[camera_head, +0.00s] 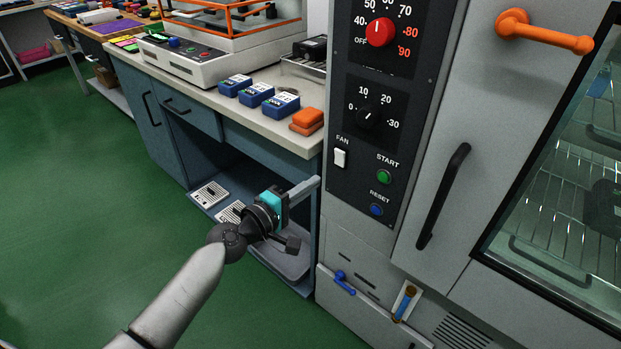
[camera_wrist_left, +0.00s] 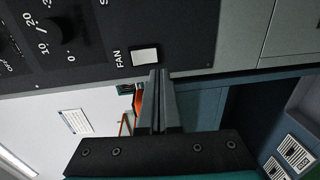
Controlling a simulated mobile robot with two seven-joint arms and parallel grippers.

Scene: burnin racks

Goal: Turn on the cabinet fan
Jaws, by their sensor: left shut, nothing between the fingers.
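The white fan switch (camera_head: 340,158) is a small rocker under the word FAN on the black control panel (camera_head: 352,192) of the grey cabinet. It also shows in the left wrist view (camera_wrist_left: 145,56), where its label reads sideways. My left gripper (camera_head: 316,182) is shut and empty, below and to the left of the switch in the head view. In the left wrist view, the closed fingertips (camera_wrist_left: 160,73) appear just beside the switch's edge and leave its face uncovered. I cannot tell the exact gap to the panel. My right gripper is not in view.
The panel also has a red knob (camera_head: 380,32), a black timer knob (camera_head: 368,118), a green START button (camera_head: 384,177) and a blue RESET button (camera_head: 376,209). A black door handle (camera_head: 443,196) stands to the right. A workbench (camera_head: 262,128) with blue boxes stands left of the cabinet.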

